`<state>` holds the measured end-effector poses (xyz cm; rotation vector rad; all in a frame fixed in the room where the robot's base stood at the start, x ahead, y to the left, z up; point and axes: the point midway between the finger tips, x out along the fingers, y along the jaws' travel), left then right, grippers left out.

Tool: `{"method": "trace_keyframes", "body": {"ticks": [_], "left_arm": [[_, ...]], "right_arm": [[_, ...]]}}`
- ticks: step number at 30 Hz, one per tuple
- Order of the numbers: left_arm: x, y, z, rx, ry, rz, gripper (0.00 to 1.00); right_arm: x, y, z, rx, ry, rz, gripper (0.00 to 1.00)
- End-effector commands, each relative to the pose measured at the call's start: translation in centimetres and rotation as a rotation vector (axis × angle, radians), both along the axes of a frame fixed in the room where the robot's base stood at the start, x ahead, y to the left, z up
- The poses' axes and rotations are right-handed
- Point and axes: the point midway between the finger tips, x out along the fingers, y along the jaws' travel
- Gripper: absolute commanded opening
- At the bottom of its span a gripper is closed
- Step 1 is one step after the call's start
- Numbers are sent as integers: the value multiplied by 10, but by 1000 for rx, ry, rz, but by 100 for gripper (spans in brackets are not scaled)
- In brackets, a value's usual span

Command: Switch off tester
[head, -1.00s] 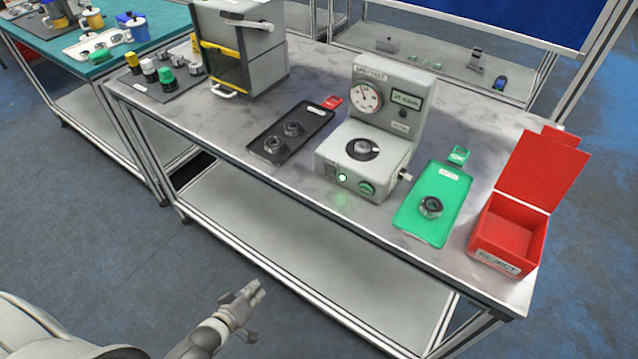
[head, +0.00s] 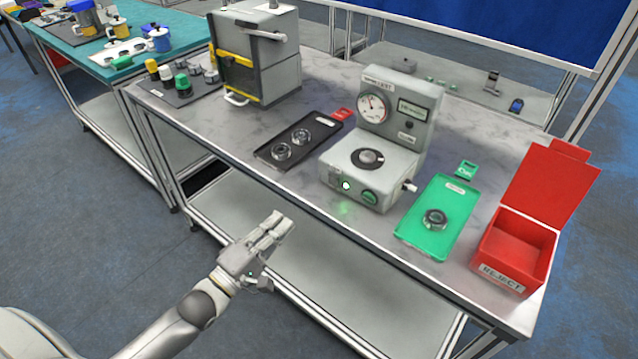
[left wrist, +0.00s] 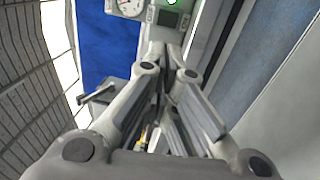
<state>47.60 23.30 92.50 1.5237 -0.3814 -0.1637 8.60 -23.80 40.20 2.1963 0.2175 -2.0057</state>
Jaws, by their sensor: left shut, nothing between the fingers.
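The grey tester (head: 370,170) stands on the marble-topped table, with a round dial, a small display and a dark round seat holding a metal part. Its front face carries a lit white spot (head: 346,185) and a green button (head: 369,197), with a green glow on the table edge below. My left gripper (head: 280,222) is shut and empty, in front of the table and apart from the tester. In the left wrist view its fingers (left wrist: 165,55) are together, with the tester's dial (left wrist: 128,5) at the top edge. My right gripper is not in view.
A green tray (head: 455,200) with one ring part and an open red reject box (head: 515,250) are right of the tester. A black tray (head: 320,130) with two ring parts is left. A grey machine (head: 255,60) stands farther left.

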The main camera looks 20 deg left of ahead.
Motion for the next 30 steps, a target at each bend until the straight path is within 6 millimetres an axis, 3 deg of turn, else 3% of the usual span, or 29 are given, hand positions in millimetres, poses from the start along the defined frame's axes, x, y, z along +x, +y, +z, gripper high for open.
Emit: {"method": "trace_keyframes", "body": {"ticks": [8,24,30], "left_arm": [[13,-4,3,0,-2,1,0],[98,-36,17,1,0,1,0],[121,-44,19,2,-1,1,0]], "right_arm": [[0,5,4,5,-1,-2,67],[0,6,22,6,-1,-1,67],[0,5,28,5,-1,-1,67]]}}
